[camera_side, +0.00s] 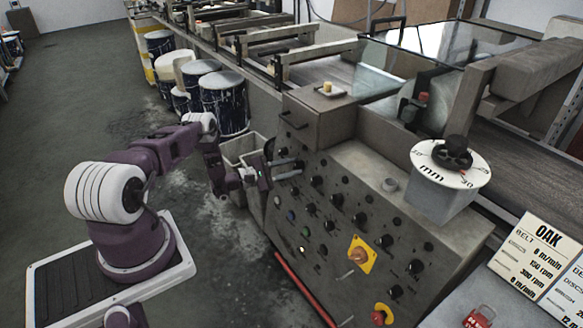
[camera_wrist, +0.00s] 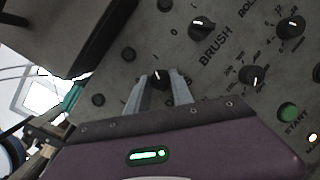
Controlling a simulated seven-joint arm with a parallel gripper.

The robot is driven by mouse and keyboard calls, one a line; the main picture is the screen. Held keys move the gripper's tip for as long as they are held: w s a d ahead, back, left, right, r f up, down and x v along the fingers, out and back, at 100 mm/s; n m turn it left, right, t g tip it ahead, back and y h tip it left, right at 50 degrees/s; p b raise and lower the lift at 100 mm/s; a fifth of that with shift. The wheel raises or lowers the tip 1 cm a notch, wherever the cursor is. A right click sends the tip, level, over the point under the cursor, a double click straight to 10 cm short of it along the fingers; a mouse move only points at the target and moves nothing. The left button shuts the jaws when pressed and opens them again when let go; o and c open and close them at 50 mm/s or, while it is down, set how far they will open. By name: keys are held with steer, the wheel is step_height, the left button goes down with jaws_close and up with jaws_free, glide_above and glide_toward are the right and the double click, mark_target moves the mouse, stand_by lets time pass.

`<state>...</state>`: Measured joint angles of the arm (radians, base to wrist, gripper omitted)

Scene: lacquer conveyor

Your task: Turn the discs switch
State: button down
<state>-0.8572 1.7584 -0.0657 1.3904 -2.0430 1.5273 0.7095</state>
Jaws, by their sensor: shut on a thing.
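The wrist view shows my gripper (camera_wrist: 161,78) with its two grey fingers either side of a small black knob (camera_wrist: 159,83) with a white pointer mark, shut on it. In the side view my gripper (camera_side: 300,167) reaches the upper left of the control panel (camera_side: 325,260), and the held knob is hidden there. Another black knob (camera_wrist: 201,28) stands beside the word BRUSH.
More knobs surround the held one, including one at the upper right (camera_wrist: 290,27). A green START button (camera_wrist: 288,112) is at the right. A grey bin (camera_side: 243,150) stands behind my gripper.

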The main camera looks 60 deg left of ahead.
steer(key=n, duration=0.3)
steer(key=n+t+y, duration=0.1)
steer(key=n, duration=0.2)
steer(key=shift+d+n+y, duration=0.1)
steer(key=shift+n+y, duration=0.2)
steer(key=shift+n, duration=0.1)
steer(key=n+y, duration=0.1)
steer(key=n, duration=0.2)
steer(key=n+y, duration=0.1)
steer(key=n, duration=0.3)
steer(key=shift+d+f+t+y, duration=0.1)
steer(key=shift+d+t+y, duration=0.05)
steer(key=shift+t+y, duration=0.2)
steer(key=shift+n, duration=0.4)
steer(key=c, duration=1.1)
jaws_free()
steer(key=s, duration=0.7)
steer(key=shift+d+f, duration=0.15)
steer(key=shift+f, duration=0.25)
